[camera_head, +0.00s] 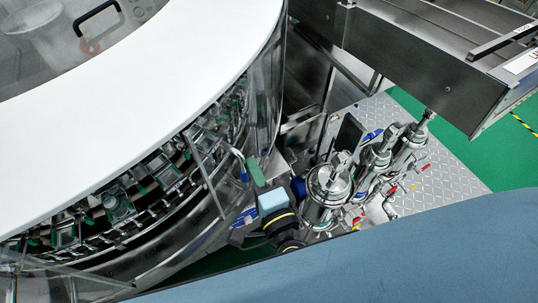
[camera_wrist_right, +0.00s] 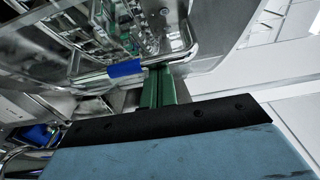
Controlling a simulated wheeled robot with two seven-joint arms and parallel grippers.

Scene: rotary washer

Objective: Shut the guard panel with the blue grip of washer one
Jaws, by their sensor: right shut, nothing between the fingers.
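The washer (camera_head: 147,110) is the large round machine with a broad white rim on the left of the head view. Its guard panel appears as a clear sheet edged by a thin metal rod (camera_head: 207,178). The blue grip (camera_head: 244,177) is on the bent rod close to my right gripper (camera_head: 252,163). In the right wrist view the blue grip (camera_wrist_right: 125,69) sits just left of the green fingers (camera_wrist_right: 160,72), which are shut and empty. I cannot tell whether the fingers touch the rod or grip. My left gripper is not in view.
Steel pumps and valves (camera_head: 328,190) stand on a checkered metal plate (camera_head: 455,165) right of my right gripper. A grey conveyor housing (camera_head: 420,55) is at the upper right. Bottles or holders (camera_head: 118,205) fill the washer's ring.

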